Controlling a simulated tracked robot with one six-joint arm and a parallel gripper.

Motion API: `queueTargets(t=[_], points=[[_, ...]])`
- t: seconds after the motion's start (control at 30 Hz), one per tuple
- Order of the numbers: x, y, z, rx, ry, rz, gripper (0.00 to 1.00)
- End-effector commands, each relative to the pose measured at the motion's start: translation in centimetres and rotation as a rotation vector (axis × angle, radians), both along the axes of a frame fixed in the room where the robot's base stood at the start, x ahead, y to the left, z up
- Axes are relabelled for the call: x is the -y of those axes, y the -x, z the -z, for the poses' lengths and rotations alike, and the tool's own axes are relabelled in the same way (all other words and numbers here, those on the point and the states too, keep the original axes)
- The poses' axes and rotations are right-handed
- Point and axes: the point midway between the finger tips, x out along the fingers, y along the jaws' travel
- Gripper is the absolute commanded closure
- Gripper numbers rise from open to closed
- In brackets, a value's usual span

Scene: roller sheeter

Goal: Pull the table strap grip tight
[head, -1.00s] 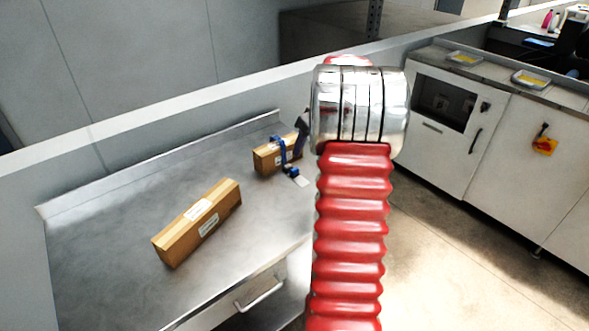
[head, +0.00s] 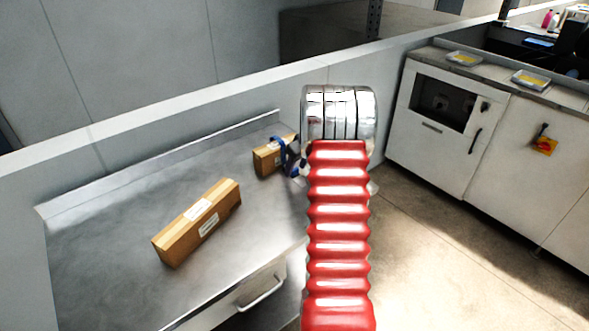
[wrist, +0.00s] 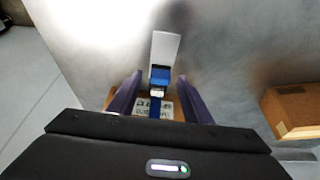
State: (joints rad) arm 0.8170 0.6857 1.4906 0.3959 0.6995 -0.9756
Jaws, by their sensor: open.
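A small cardboard box (head: 266,160) with a blue strap (head: 284,152) around it stands at the right end of the steel table (head: 110,235). In the wrist view, the blue strap grip (wrist: 160,75) lies beyond the box, with a pale flat tab (wrist: 165,47) at its far end. My gripper (wrist: 160,77) is open above the box, its two dark blue fingers on either side of the strap and the grip near their tips. I see a gap on both sides of it. In the head view my arm hides the grip and most of the gripper.
A longer cardboard box (head: 198,222) lies on the table to the left; it also shows at the right of the wrist view (wrist: 293,108). A raised back edge and a low wall (head: 180,118) run behind the table. White cabinets (head: 460,140) stand at the right across open floor.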

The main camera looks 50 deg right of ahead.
Motion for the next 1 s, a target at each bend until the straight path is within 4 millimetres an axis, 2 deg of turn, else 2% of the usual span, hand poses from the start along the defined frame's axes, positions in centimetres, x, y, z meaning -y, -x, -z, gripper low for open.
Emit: queueTargets(t=[0.1,0.4,1.0], points=[[0.02,-0.28,0.61,0.0,0.001,-0.001,0.55],[0.01,-0.35,0.7,0.001,0.001,-0.001,0.55],[-0.04,-0.36,0.69,0.0,0.001,-0.002,0.98]])
